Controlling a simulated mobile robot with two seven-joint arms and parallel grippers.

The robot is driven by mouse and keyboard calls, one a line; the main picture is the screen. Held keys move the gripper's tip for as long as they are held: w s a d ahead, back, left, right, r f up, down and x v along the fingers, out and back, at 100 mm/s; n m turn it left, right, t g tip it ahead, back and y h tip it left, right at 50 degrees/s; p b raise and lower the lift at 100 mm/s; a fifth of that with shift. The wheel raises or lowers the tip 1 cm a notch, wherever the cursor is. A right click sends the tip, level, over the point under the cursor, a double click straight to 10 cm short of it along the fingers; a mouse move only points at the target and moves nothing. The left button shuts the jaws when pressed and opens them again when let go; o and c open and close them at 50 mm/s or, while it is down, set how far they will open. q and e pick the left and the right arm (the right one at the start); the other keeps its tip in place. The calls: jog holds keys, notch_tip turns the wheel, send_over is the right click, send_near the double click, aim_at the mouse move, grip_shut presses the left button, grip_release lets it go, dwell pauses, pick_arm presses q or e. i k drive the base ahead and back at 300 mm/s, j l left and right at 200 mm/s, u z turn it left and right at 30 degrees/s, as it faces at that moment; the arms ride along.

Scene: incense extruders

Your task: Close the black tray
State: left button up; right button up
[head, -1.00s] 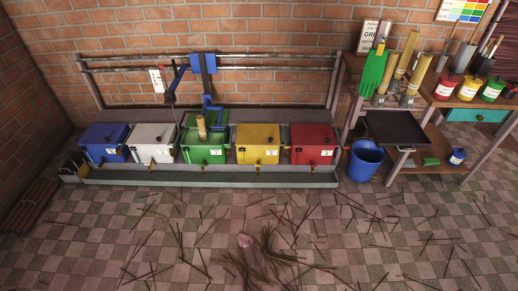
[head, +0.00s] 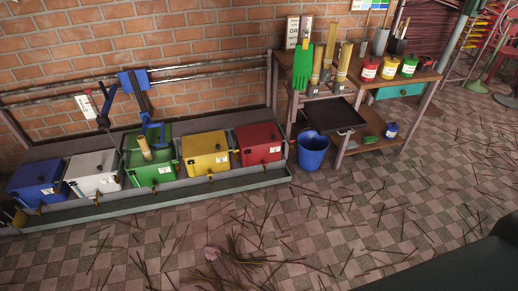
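The black tray (head: 334,115) is in the head view, right of centre. It sits below the top of the wooden workbench (head: 430,72), above its lower shelf, and juts out toward the front over the blue bucket's right side. It looks empty. Neither of my grippers shows in the head view. A dark smooth shape fills the lower right corner; I cannot tell what it is.
A blue bucket (head: 313,152) stands on the floor in front of the bench's left end. Coloured boxes, such as the red one (head: 259,144), line the wall in a low trough. The tiled floor is open but strewn with thin sticks.

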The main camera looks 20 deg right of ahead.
aim_at(335, 115)
jog(key=i+l, duration=0.55)
jog(key=l, duration=0.15)
jog(key=i+l+z, duration=0.15)
jog(key=i+l, duration=0.4)
jog(key=l, duration=0.15)
